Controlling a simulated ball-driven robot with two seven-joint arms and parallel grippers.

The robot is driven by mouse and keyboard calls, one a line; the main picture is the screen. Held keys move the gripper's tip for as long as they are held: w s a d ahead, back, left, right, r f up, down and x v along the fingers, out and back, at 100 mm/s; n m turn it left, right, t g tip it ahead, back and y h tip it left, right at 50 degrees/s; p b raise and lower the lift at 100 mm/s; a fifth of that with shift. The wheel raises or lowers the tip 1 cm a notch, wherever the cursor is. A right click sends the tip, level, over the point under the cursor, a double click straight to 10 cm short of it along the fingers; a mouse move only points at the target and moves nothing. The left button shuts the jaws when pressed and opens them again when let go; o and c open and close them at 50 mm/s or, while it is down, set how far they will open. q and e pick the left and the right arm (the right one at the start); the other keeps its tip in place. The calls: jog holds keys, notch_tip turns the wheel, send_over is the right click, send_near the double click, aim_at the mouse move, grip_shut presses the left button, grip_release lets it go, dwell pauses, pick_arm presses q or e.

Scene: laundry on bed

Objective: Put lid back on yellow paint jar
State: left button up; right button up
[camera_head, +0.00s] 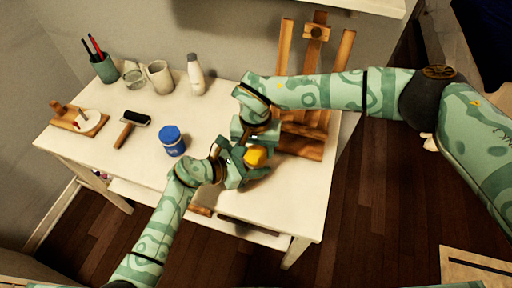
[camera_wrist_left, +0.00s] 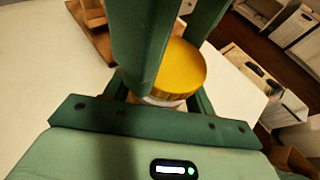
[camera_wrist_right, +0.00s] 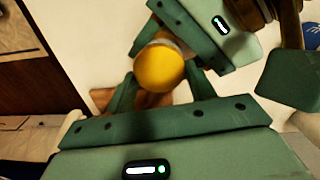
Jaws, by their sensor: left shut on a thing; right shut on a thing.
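The yellow lid (camera_head: 256,156) sits over the yellow paint jar between my two grippers, above the right part of the white table. In the left wrist view the lid (camera_wrist_left: 185,65) shows a flat round top, with a sliver of pale jar (camera_wrist_left: 165,101) below it. It also shows in the right wrist view (camera_wrist_right: 160,68). My left gripper (camera_head: 235,165) appears shut low around the jar. My right gripper (camera_head: 253,141) comes from behind and appears shut at the lid. The fingers hide most of the jar, and I cannot tell whether the lid is fully seated.
A blue-lidded jar (camera_head: 172,141) stands left of my left gripper. A wooden easel (camera_head: 305,146) stands close on the right. The front left tabletop (camera_head: 100,155) is clear.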

jog(key=shift+s+a+f, duration=0.45)
jog(key=shift+a+f, duration=0.05)
jog(key=shift+f, duration=0.2)
dwell(0.7)
jog(key=o, duration=0.6)
jog(key=shift+w+r, duration=0.1)
jog(key=shift+r, duration=2.05)
jog(key=shift+w+d, duration=0.1)
jog(key=shift+w, duration=0.1)
jog(key=c, duration=1)
jog(key=shift+d, duration=0.1)
